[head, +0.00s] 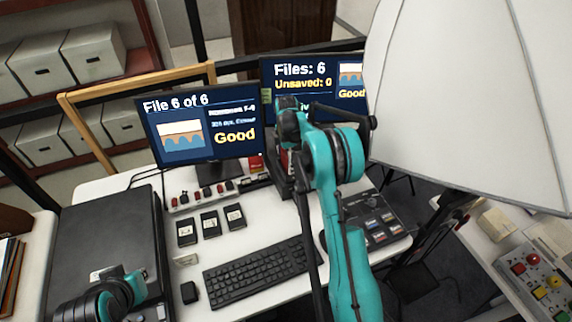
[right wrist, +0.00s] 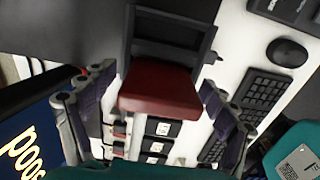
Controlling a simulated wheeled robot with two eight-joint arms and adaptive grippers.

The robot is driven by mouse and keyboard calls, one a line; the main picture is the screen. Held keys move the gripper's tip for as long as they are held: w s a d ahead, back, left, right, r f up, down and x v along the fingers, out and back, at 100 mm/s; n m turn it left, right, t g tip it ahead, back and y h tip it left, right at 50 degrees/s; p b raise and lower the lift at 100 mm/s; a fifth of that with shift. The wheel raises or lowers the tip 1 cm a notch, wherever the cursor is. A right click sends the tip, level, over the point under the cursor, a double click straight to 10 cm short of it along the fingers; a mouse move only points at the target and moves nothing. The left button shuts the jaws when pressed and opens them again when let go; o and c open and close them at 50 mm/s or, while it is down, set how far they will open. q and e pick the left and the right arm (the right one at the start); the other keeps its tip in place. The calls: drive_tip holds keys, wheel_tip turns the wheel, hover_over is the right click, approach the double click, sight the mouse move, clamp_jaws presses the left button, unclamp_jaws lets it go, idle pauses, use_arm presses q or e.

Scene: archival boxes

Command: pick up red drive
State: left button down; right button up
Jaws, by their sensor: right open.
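The red drive (right wrist: 160,90) shows in the middle of the right wrist view, against a dark upright frame. My right gripper (right wrist: 157,98) is open, with one finger on each side of the drive. I see space between each finger and the drive, so it is not gripped. In the head view my right gripper (head: 286,150) is above the dark stand beside the monitors, and my own arm hides much of this spot. Part of my left arm shows at the bottom left of the head view, but its fingers do not.
A small red item (head: 256,162) is near the monitors. A large white lamp shade (head: 470,100) fills the right.

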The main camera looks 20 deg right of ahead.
drive_tip(key=shift+f, duration=0.3)
drive_tip(key=shift+r, duration=0.1)
drive_tip(key=shift+c, duration=0.3)
drive_tip(key=c, duration=1.3)
drive_tip(key=shift+c, duration=0.2)
drive_tip(key=shift+r, duration=0.15)
